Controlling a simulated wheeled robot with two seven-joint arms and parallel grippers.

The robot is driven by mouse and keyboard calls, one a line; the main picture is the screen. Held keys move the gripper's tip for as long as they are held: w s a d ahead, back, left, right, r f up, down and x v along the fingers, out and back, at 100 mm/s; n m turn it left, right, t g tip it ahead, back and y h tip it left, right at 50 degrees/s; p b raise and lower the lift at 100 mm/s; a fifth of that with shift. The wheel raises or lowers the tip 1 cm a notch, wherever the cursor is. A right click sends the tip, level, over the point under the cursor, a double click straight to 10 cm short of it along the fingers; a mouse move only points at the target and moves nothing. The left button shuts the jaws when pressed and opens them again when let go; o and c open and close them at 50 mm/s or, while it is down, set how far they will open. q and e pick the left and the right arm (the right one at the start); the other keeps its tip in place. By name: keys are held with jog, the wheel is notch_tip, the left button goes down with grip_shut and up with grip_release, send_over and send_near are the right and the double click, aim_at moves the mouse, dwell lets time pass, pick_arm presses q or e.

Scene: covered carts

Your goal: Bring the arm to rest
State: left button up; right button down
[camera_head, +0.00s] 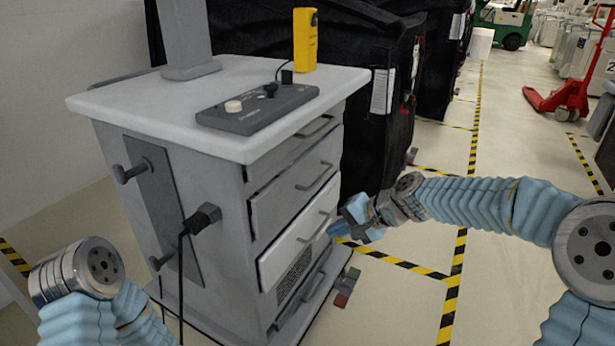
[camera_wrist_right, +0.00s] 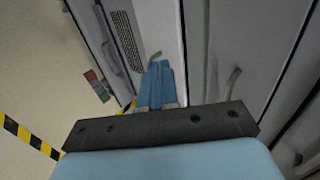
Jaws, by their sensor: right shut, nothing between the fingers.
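My right gripper (camera_head: 341,229) is at the end of the blue-sleeved right arm, close to the front of a grey drawer cart (camera_head: 220,190). Its blue fingers are together and empty; they also show in the right wrist view (camera_wrist_right: 155,85), pointing at the drawer fronts. In the head view the fingertips are near the right end of a light drawer (camera_head: 292,245) with a vent grille. I cannot tell whether they touch the cart. My left arm (camera_head: 85,290) shows at the lower left, but its gripper is out of view.
On the cart top stand a grey control box (camera_head: 258,108) and a yellow device (camera_head: 305,40). A black plug and cable (camera_head: 203,218) hang on its side. Black covered carts (camera_head: 365,100) stand behind. A red pallet jack (camera_head: 565,95) is far right.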

jog(key=s+f+n+g+h, duration=0.15)
jog(key=s+f, duration=0.35)
jog(key=f, duration=0.8)
jog(key=s+f+g+h, duration=0.15)
jog(key=s+f, duration=0.35)
jog(key=f, duration=0.7)
jog(key=s+f+n, duration=0.1)
jog(key=s+f, duration=0.4)
jog(key=s, duration=0.3)
jog(key=s+a+f+n+g, duration=0.1)
jog(key=s+f+n, duration=0.1)
jog(key=s+f, duration=0.4)
jog(key=shift+s+a+g+h, duration=0.15)
jog(key=shift+s+g+h, duration=0.15)
jog(key=shift+s, duration=0.65)
jog(key=shift+n, duration=0.25)
